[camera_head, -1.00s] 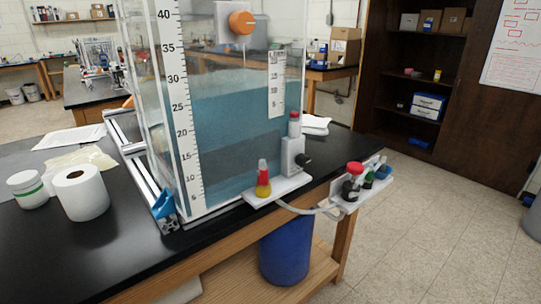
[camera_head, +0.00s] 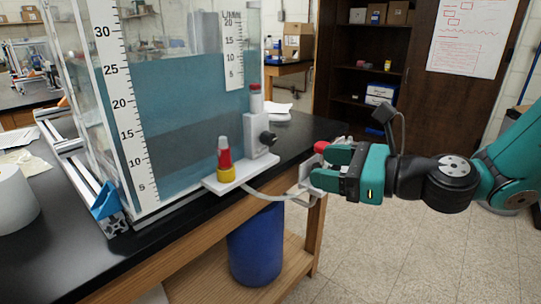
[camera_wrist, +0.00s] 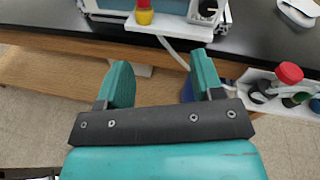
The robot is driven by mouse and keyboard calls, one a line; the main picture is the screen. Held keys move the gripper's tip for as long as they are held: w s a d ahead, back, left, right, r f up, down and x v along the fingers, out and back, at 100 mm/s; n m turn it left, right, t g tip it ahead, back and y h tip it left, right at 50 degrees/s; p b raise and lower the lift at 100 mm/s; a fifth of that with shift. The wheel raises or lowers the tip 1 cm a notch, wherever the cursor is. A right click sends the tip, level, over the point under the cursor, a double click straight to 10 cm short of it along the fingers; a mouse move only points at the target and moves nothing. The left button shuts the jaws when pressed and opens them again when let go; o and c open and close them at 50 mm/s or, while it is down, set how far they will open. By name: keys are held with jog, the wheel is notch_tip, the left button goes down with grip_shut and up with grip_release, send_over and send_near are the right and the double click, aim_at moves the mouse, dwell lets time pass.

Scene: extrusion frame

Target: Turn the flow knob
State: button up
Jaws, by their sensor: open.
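A black knob (camera_head: 267,139) sticks out of the side of a grey block (camera_head: 258,133) with a red-capped clear tube on top. The block stands on a white shelf at the tank's front corner. The knob (camera_wrist: 208,8) also shows at the top edge of the wrist view. My gripper (camera_head: 328,168) is open and empty, right of the knob and apart from it. In the wrist view its two teal fingers (camera_wrist: 163,70) point toward the shelf with a gap between them. A red-topped part (camera_wrist: 289,72) on a second white bracket lies right of the fingers; in the head view my gripper mostly hides it.
A red and yellow bottle (camera_head: 225,160) stands left of the block on the shelf. A pale hose (camera_head: 265,196) runs from the shelf to the bracket. The water tank (camera_head: 180,100) fills the left. A blue barrel (camera_head: 256,250) stands below the table. The floor at right is free.

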jog(key=w+d+f+m+t, duration=0.2)
jog(key=w+d+m+t, duration=0.15)
jog(key=m, duration=0.25)
jog(key=m+p, duration=0.1)
jog(key=p, duration=0.9)
send_near(273, 140)
jog(key=a+r, duration=0.1)
jog(key=a, duration=0.1)
jog(key=shift+h, duration=0.3)
jog(key=x, duration=0.3)
jog(key=p+x, duration=0.1)
jog(key=x, duration=0.2)
jog(key=p+x, duration=0.1)
jog(key=x, duration=0.1)
jog(key=shift+w+f, duration=0.3)
jog(key=shift+w, duration=0.3)
jog(key=c, duration=0.9)
